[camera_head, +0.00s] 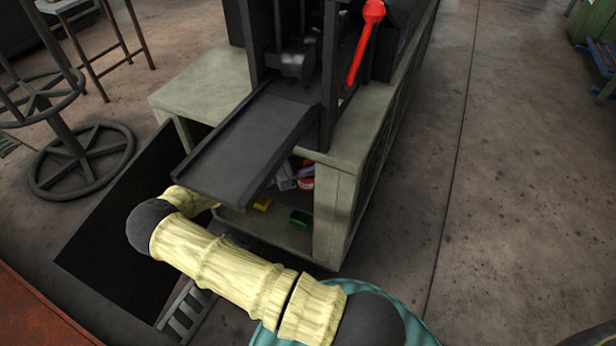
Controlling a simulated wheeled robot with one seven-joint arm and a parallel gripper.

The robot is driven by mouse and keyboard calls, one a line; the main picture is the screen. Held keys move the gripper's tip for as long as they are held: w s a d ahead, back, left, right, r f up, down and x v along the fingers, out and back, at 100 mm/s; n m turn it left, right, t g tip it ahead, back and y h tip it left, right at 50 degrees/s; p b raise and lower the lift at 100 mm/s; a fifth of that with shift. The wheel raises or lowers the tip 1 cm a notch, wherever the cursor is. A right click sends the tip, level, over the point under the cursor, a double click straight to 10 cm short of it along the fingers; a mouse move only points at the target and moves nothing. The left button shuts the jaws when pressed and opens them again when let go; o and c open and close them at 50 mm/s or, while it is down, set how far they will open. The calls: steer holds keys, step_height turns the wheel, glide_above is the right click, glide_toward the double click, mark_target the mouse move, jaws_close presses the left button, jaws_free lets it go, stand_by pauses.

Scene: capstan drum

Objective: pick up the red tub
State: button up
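A small red thing with a pale band (306,183), which looks like the red tub, sits inside the open cabinet under the sloping dark chute. It is partly hidden by the chute and by grey items beside it. My arm in its yellow sleeve reaches from the bottom of the picture up and left to the cabinet opening, below the chute. My gripper is hidden behind the arm and the chute, so its fingers do not show.
The dark chute (245,140) overhangs the opening. A yellow block (262,203) and a green block (299,218) lie on the cabinet floor. A dark panel (130,225) stands open at left. A red-handled lever (365,45) rises above. Floor at right is clear.

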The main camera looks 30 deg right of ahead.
jaws_close()
steer(key=shift+r, duration=0.1)
stand_by(0.4)
steer(key=shift+r+p, duration=0.55)
steer(key=shift+r, duration=0.05)
steer(key=r+p, duration=0.2)
steer(key=shift+s+a+r, duration=0.15)
steer(key=shift+a+r, duration=0.15)
steer(key=shift+r, duration=0.05)
steer(key=s+a+p, duration=0.2)
steer(key=s+a, duration=0.2)
steer(key=a, duration=0.3)
steer(key=s+a+p, duration=0.3)
steer(key=s+a, duration=0.1)
steer(key=a, duration=0.4)
steer(key=shift+s+f, duration=0.25)
steer(key=shift+f, duration=0.05)
